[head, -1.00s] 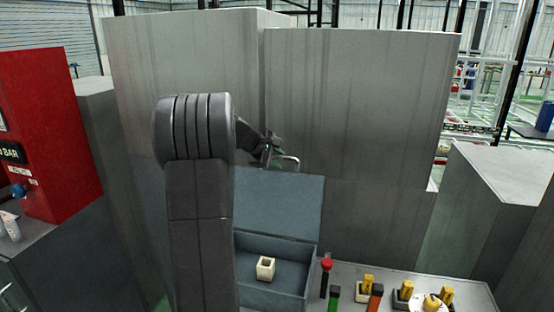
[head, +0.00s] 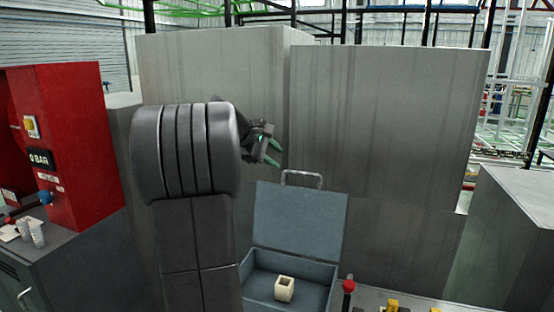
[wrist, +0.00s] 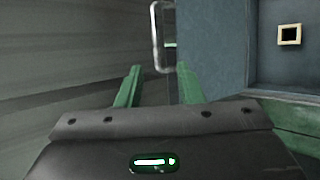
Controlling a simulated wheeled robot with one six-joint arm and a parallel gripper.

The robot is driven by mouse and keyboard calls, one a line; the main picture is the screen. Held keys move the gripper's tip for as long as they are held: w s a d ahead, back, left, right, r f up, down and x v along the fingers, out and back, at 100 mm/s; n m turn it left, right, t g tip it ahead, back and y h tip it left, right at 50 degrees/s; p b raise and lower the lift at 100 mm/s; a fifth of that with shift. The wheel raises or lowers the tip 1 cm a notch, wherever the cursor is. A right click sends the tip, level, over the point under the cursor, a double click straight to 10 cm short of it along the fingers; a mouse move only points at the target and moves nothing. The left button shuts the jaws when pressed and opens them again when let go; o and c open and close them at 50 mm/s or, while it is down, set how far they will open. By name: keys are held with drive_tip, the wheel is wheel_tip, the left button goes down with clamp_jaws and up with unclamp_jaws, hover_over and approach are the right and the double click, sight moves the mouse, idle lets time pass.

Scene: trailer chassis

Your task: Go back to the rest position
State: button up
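My gripper (head: 270,153) is in the air, above and left of the open lid of a blue-grey box (head: 300,222). In the wrist view my gripper (wrist: 160,82) shows two green fingers spread apart with nothing held between them. The lid's metal handle (head: 302,179) stands at its top edge, and the handle also shows beyond the fingers in the wrist view (wrist: 155,38). A small cream hollow block (head: 284,289) sits inside the box; it also shows at the upper right of the wrist view (wrist: 289,35).
Tall grey cabinets (head: 385,150) stand behind the box. A red panel (head: 82,150) stands on a dark cabinet at the left, with white tubes (head: 37,234) beside it. A red-topped tool (head: 348,287) and yellow items (head: 392,305) are right of the box.

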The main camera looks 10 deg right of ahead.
sight(300, 174)
drive_tip(key=p+x, duration=0.3)
drive_tip(key=x, duration=1.1)
drive_tip(key=shift+a+r, duration=0.1)
drive_tip(key=b+v, duration=0.3)
drive_tip(key=v, duration=1.1)
drive_tip(key=p+x, duration=0.2)
drive_tip(key=x, duration=1.2)
drive_tip(key=shift+f, duration=0.25)
drive_tip(key=shift+s+a+r, duration=0.35)
drive_tip(key=shift+s, duration=0.3)
drive_tip(key=shift+w+d+f, duration=0.1)
drive_tip(key=shift+w+d, duration=0.05)
